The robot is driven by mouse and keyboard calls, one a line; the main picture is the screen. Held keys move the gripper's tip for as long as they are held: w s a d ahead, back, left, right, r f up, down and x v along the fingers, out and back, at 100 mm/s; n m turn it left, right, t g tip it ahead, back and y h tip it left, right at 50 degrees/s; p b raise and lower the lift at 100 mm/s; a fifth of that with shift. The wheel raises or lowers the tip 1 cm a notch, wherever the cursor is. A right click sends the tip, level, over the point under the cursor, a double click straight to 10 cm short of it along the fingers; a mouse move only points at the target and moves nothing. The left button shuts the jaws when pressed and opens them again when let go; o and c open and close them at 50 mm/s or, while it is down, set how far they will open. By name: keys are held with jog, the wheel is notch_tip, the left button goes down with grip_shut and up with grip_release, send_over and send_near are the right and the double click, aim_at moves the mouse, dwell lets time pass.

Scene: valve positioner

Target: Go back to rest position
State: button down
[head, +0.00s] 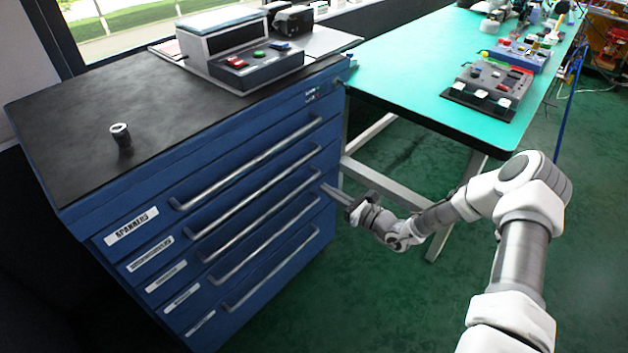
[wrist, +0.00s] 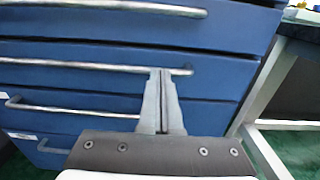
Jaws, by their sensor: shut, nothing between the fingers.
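My gripper (head: 328,189) is in front of the right end of the blue drawer cabinet (head: 95,243) in the head view. In the wrist view the gripper fingers (wrist: 162,76) are together with nothing between them. They point at the drawer fronts, near the right end of a long metal drawer handle (wrist: 85,65). I cannot tell whether the fingertips touch the cabinet or handle. The drawers all look closed, and the top one carries a label reading SPANNERS (head: 132,227). My arm reaches in from the lower right.
A small dark cylinder (head: 121,136) stands on the black cabinet top. A control box with buttons (head: 262,66) sits at its back. A green-topped table (head: 400,75) with grey legs stands to the right, bearing button panels (head: 490,85). Green floor (head: 385,270) is open below my arm.

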jog(key=v, duration=0.5)
jog(key=shift+p, duration=0.35)
jog(key=shift+r, duration=0.1)
jog(key=s+a+r+n+g+h, duration=0.35)
jog(key=s+r+n+g, duration=0.75)
jog(key=s+r+n, duration=0.45)
jog(key=s+d+r+n+t+h, duration=0.6)
jog(key=s+d+r+n+h, duration=0.45)
jog(key=s+d+r, duration=0.45)
notch_tip(320, 180, up, 17)
jog(key=a+p, duration=0.1)
jog(key=p, duration=1.5)
jog(key=shift+s+r, duration=0.2)
jog(key=shift+r, duration=0.05)
jog(key=c, duration=1.5)
grip_release()
jog(key=shift+c, duration=0.2)
